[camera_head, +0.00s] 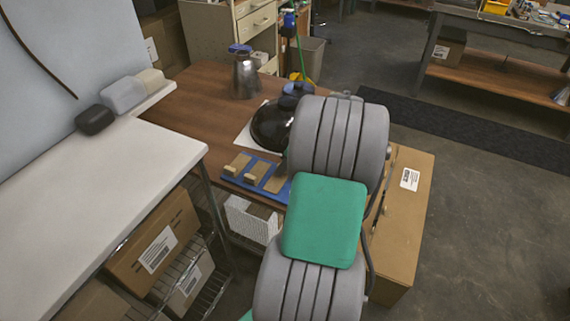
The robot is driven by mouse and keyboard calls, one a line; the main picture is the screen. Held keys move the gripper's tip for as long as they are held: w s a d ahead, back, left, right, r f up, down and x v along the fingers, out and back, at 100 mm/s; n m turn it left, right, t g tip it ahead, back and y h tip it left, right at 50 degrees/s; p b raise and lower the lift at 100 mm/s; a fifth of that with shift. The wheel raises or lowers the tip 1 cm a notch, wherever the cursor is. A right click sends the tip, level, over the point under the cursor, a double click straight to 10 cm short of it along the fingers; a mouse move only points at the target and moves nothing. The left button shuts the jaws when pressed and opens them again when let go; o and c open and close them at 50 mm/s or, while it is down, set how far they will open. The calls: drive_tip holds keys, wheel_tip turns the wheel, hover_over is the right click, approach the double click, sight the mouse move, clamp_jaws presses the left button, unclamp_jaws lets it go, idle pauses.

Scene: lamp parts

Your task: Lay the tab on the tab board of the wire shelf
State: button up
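A blue board (235,179) with tan strips lies near the front edge of the brown wooden table; it looks like the tab board. Small pale tan tabs (251,179) sit on the left and middle strips. The right strip (276,180) looks bare where it shows, and my arm covers the board's right end. My arm, grey with a green cover, rises through the middle of the view. My gripper is not visible, so I cannot tell whether it holds a tab. Wire shelving (207,291) with boxes stands below the white counter at left.
A glossy black dome (271,126) sits on a white sheet behind the board. A white slatted crate (250,222) is below the board. A cardboard box (405,225) stands right of my arm. Open floor lies at right.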

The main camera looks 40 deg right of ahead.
drive_tip(key=shift+r, duration=0.3)
drive_tip(key=p+v, duration=0.1)
drive_tip(key=v, duration=1.1)
hover_over(271, 185)
drive_tip(key=a+f+m+g, duration=0.1)
drive_tip(key=a+m+g, duration=0.1)
drive_tip(key=a, duration=1.1)
drive_tip(key=s+a+f+m+h, duration=0.1)
drive_tip(key=s+a+f, duration=0.3)
drive_tip(key=s+a, duration=0.4)
drive_tip(key=a, duration=0.3)
drive_tip(key=shift+s+a+m+g, duration=0.2)
drive_tip(key=shift+a+m+g, duration=0.05)
drive_tip(key=shift+m+g, duration=0.15)
drive_tip(key=shift+r, duration=0.1)
